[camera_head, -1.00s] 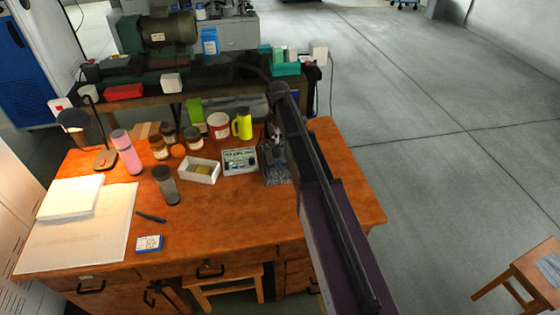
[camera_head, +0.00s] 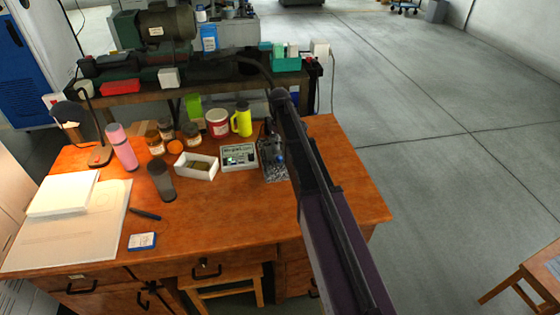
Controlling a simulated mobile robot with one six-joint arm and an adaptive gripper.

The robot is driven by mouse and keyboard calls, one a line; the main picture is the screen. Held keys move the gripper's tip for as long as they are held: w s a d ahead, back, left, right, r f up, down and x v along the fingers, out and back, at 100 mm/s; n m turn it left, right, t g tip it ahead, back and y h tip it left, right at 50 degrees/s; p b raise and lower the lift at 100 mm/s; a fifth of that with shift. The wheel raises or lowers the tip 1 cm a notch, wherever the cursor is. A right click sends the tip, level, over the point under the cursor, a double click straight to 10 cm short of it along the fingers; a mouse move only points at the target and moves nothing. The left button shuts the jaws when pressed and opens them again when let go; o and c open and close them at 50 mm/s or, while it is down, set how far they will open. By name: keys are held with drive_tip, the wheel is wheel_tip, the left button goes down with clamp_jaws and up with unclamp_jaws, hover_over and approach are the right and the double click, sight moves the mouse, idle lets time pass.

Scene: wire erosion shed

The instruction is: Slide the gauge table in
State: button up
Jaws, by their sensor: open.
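I cannot tell for sure which thing is the gauge table. Large pale sheets (camera_head: 75,238) lie at the left of a wooden desk (camera_head: 235,240), under a stack of white paper (camera_head: 63,192); faint lines show on the sheets. A small wooden table or stool (camera_head: 522,278) with a grey sheet on top is cut off at the lower right. My dark arm reaches from the bottom across the desk's right part.
On the desk stand a pink bottle (camera_head: 122,147), dark cup (camera_head: 161,182), white box (camera_head: 196,167), meter (camera_head: 239,157), yellow mug (camera_head: 242,120) and several jars. A stool (camera_head: 225,288) is partly under the desk. Behind is a machine bench (camera_head: 150,98). The floor (camera_head: 440,180) at right is clear.

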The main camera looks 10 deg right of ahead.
sight(279, 157)
drive_tip(key=shift+f+b, duration=3.5)
drive_tip(key=shift+f, duration=0.3)
clamp_jaws()
drive_tip(key=shift+w, duration=0.15)
